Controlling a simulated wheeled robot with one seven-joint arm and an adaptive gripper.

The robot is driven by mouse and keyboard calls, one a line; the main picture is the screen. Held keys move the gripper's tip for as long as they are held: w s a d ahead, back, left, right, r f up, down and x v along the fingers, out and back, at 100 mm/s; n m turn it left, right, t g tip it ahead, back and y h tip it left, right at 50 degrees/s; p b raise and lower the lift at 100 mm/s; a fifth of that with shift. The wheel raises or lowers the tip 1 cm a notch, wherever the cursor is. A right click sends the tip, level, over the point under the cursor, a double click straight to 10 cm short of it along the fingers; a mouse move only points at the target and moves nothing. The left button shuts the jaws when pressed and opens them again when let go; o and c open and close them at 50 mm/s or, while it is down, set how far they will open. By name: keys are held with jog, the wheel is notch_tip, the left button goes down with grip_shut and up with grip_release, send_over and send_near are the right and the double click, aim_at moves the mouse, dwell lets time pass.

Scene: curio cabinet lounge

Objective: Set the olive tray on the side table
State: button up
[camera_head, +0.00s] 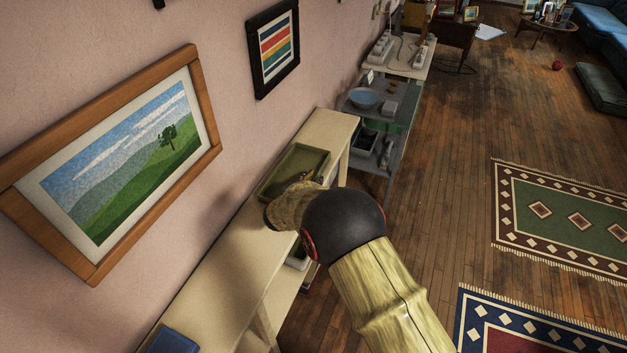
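The olive tray (311,158) is a shallow rectangular tray on the cream wall shelf unit (233,262), near its far end. My arm reaches over the shelf from the lower right, and its end is at the tray's near side. My gripper is mostly hidden behind my arm, so its fingers cannot be made out. Something small and brownish shows at the tray's near right, and I cannot tell whether it is my gripper or an item in the tray. A low wooden table (546,24) with frames on it stands far off at the upper right; I cannot tell if it is the side table.
A grey cart (401,107) with a blue bowl (364,98) stands beyond the shelf. A blue object (172,341) lies on the shelf's near end. Two patterned rugs, the green one (570,215) farther off, lie on the open wooden floor. A red ball (557,66) and dark cushion (603,88) are far right.

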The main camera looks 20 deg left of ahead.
jog(key=shift+r, duration=0.15)
jog(key=shift+s+r, duration=0.15)
jog(key=shift+s, duration=0.15)
jog(key=p+v, duration=0.3)
jog(key=v, duration=0.8)
jog(key=shift+s+p, duration=0.2)
jog(key=shift+p, duration=0.1)
